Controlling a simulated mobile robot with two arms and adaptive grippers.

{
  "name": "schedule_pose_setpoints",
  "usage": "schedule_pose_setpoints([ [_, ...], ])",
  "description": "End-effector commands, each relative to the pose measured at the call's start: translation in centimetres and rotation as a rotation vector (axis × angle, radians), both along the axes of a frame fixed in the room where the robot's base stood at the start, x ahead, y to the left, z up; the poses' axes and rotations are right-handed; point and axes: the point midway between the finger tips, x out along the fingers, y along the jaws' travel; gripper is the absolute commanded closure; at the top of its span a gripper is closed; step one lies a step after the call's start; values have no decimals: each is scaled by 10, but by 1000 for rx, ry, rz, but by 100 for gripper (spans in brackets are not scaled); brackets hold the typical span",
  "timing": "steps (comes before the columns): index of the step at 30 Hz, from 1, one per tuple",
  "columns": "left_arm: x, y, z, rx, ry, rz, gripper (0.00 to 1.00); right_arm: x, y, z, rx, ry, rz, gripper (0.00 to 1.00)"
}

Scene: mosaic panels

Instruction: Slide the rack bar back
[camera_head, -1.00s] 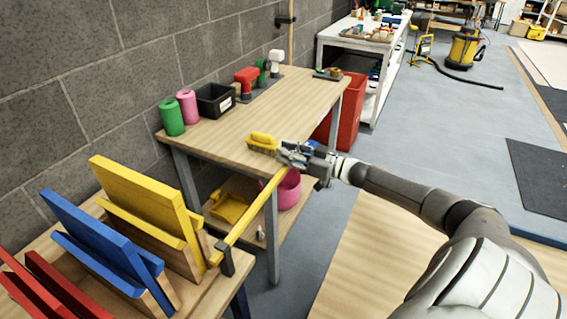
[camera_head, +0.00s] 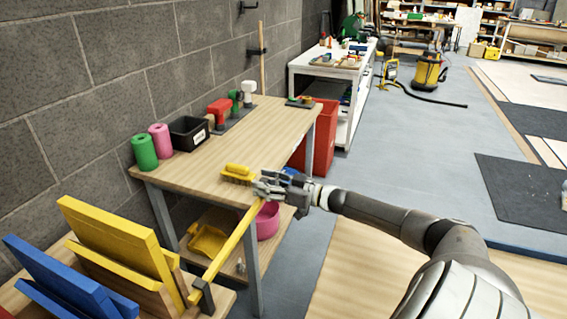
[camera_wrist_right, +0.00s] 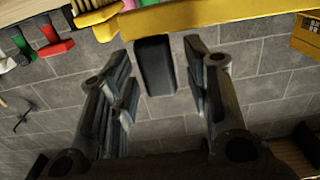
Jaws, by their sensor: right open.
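The yellow rack bar (camera_head: 230,249) runs from a dark bracket (camera_head: 202,297) beside the yellow panel (camera_head: 118,236) toward the wooden table's front edge. In the right wrist view the bar (camera_wrist_right: 225,14) crosses the top, with a dark handle-like piece (camera_wrist_right: 155,66) below it. My right gripper (camera_head: 268,188) is at the bar's far end, its fingers apart. In the wrist view the fingers stand on both sides of the dark piece, with visible gaps. My left gripper is out of view.
The wooden table (camera_head: 190,172) holds a yellow brush (camera_head: 238,173), a black bin (camera_head: 188,132), and green (camera_head: 144,152) and pink (camera_head: 161,140) rolls. A pink tub (camera_head: 268,220) and yellow dustpan (camera_head: 207,241) sit on its lower shelf.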

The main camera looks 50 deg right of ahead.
Motion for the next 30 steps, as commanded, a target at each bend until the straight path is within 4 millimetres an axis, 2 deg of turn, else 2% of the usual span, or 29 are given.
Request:
schedule_pose_setpoints([
  [21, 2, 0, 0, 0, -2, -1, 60, -81, -33, -1, -2, 5, 1, 55],
  [30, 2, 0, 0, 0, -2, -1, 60, -102, -42, -1, -1, 2, -1, 55],
])
